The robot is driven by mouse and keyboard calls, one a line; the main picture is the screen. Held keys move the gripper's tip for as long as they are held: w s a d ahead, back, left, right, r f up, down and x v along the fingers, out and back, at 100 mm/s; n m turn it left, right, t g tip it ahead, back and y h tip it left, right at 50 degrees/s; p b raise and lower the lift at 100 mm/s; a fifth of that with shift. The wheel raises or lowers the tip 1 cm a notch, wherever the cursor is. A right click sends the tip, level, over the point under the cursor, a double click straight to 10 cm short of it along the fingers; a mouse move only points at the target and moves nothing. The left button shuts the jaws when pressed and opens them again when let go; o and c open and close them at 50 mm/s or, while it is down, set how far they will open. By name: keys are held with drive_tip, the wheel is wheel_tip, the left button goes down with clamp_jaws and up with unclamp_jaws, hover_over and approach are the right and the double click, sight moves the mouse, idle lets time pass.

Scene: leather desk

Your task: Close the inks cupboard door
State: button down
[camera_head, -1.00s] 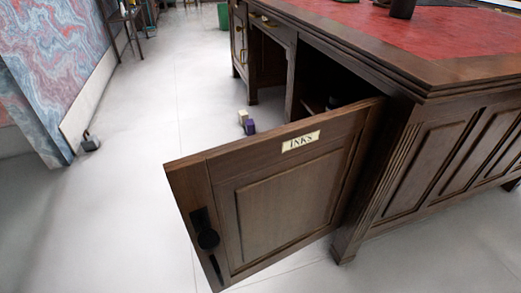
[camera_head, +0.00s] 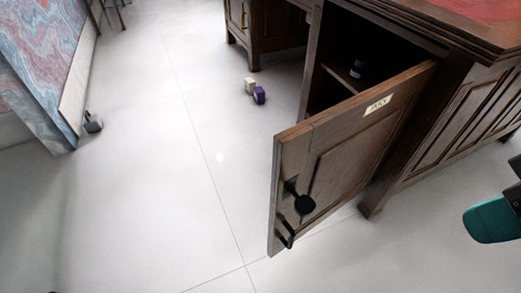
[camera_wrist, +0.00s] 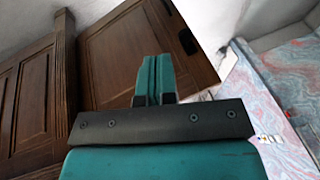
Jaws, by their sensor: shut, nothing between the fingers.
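The inks cupboard door (camera_head: 345,160) stands wide open from the desk in the head view. Any contact cannot be told. A teal part of my arm shows at the right edge of the head view.
A small purple bottle (camera_head: 357,69) stands inside the cupboard. A purple block (camera_head: 259,95) and a cream block (camera_head: 250,85) lie on the floor by the desk. A marbled panel (camera_head: 35,60) stands at the left. The pale floor left of the door is clear.

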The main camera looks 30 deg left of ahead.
drive_tip(key=w+a+r+n+g+y+p, duration=0.1)
drive_tip(key=w+a+r+n+p, duration=0.25)
drive_tip(key=a+n+p, duration=0.4)
drive_tip(key=n+y+p, duration=0.2)
drive_tip(key=n+p, duration=0.5)
drive_tip(key=n, duration=0.5)
approach(280, 168)
drive_tip(key=s+d+x, duration=0.1)
drive_tip(key=x, duration=0.4)
drive_tip(key=shift+w+a+f, duration=0.2)
drive_tip(key=shift+w+a, duration=0.2)
drive_tip(key=shift+a, duration=0.3)
drive_tip(key=shift+w, duration=0.1)
